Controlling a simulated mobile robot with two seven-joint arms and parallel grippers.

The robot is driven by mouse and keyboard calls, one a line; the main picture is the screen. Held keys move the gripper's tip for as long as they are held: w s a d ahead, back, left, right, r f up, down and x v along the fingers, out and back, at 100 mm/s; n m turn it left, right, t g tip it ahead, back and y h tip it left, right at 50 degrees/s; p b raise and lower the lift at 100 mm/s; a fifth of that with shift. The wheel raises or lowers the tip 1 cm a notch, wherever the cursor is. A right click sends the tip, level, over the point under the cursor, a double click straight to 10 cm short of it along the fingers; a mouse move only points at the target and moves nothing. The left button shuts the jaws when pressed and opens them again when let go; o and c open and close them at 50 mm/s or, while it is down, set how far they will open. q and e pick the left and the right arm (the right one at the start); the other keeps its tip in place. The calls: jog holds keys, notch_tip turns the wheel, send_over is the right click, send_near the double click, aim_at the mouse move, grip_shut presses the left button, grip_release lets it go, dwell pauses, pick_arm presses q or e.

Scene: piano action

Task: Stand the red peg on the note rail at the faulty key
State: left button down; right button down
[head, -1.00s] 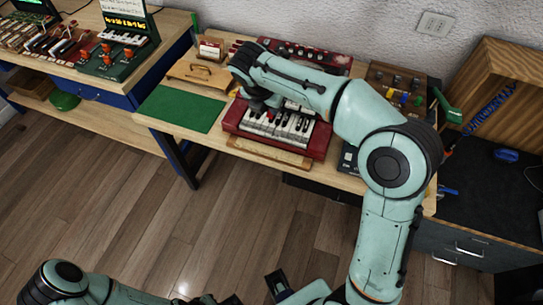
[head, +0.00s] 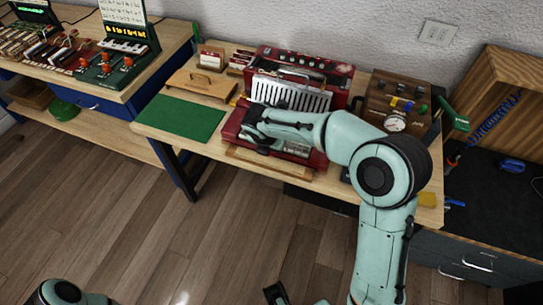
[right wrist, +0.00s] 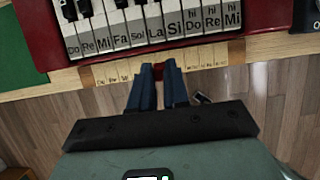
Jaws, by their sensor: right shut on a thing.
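My right gripper (right wrist: 158,70) is shut on a small red peg (right wrist: 158,73), mostly hidden between the fingertips. It is at the pale wooden note rail (right wrist: 205,56), in front of the keys labelled La and Si. I cannot tell whether the peg touches the rail. The white keys (right wrist: 154,22) carry note names from Do to hi Mi; which is faulty does not show. In the head view, the red keyboard instrument (head: 232,126) stands on the bench, its keys largely covered by my right arm.
A green mat (head: 180,118) and a wooden board with a handle (head: 200,84) lie left of the instrument. A wooden box with a gauge (head: 393,103) stands to its right. The rail lies near the bench's front edge, with open floor beyond.

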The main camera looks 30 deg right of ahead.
aim_at(271, 155)
notch_tip(271, 155, down, 5)
jog(key=shift+f+b, duration=0.1)
jog(key=shift+b, duration=0.35)
jog(key=shift+f, duration=0.1)
jog(key=c, duration=1.1)
grip_release()
